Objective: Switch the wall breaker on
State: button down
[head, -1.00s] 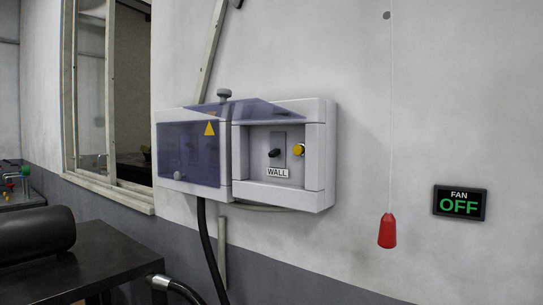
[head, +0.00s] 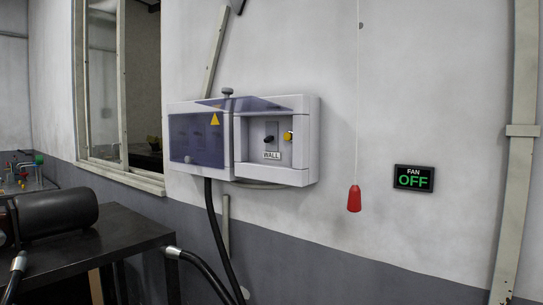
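The wall breaker (head: 269,140) is a small dark toggle on a grey plate, above a label reading WALL. It sits in the open right-hand compartment of a light grey wall box (head: 311,143). The left compartment is behind a tinted cover (head: 196,140) with a yellow warning triangle. The toggle is too small to tell its position surely. My gripper is not in view.
A red pull handle (head: 354,199) hangs on a cord right of the box. A sign (head: 413,179) reads FAN OFF. A black table (head: 125,232) with a dark cylinder (head: 57,214) stands at lower left. A black cable (head: 212,225) runs down from the box.

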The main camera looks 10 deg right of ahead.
aim_at(270, 138)
jog(key=i, duration=0.45)
jog(key=u, duration=1.9)
